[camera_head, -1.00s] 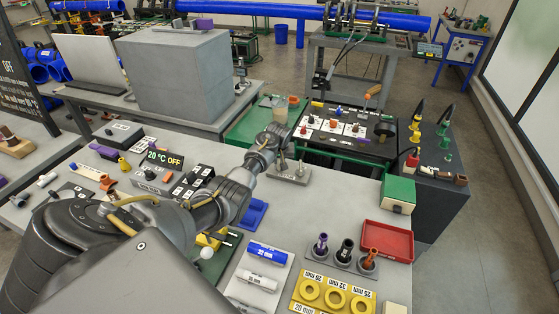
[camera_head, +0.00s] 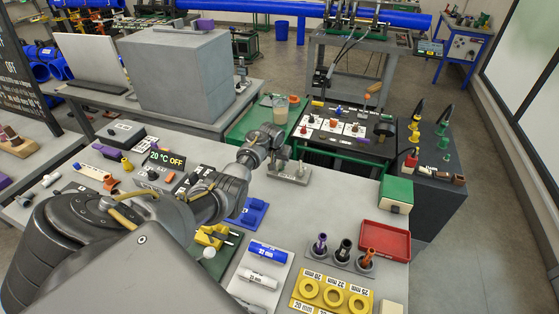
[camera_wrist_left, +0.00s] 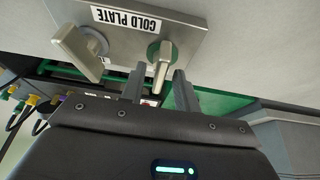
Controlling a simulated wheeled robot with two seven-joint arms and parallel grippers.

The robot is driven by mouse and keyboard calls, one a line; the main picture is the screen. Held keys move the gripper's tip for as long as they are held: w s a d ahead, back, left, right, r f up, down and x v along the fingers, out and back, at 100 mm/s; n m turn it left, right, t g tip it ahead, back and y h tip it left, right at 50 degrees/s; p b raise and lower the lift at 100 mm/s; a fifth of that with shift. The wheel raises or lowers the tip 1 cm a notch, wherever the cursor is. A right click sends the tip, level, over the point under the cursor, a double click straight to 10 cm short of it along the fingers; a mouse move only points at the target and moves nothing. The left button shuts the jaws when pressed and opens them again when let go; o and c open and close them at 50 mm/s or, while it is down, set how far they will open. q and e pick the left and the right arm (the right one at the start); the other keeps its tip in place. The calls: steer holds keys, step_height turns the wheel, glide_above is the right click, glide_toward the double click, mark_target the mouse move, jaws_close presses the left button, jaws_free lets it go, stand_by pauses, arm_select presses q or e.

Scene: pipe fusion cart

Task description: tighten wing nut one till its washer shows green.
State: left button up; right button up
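The cold plate (camera_head: 292,178) is a small metal plate on the bench, labelled in the left wrist view (camera_wrist_left: 122,28). That view shows two wing nuts on it. One wing nut (camera_wrist_left: 162,68) has a green washer (camera_wrist_left: 153,50); the other wing nut (camera_wrist_left: 78,50), on the left, has a grey washer. I cannot tell which is number one. My left gripper (camera_wrist_left: 160,84) is open, its fingers apart on either side of the green-washered nut's wing, with visible gaps. In the head view my left gripper (camera_head: 280,156) is at the plate, largely hidden by its wrist. My right gripper is not in view.
A green-topped box (camera_head: 397,190) and a red tray (camera_head: 386,239) stand right of the plate. Dark posts, a blue block (camera_head: 252,212) and yellow rings (camera_head: 334,293) lie nearer. The bench between plate and red tray is mostly clear.

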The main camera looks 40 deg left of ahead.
arm_select(q)
steer(key=shift+r, duration=0.15)
steer(key=shift+s+d+r, duration=0.1)
steer(key=shift+r, duration=0.15)
steer(key=v, duration=1)
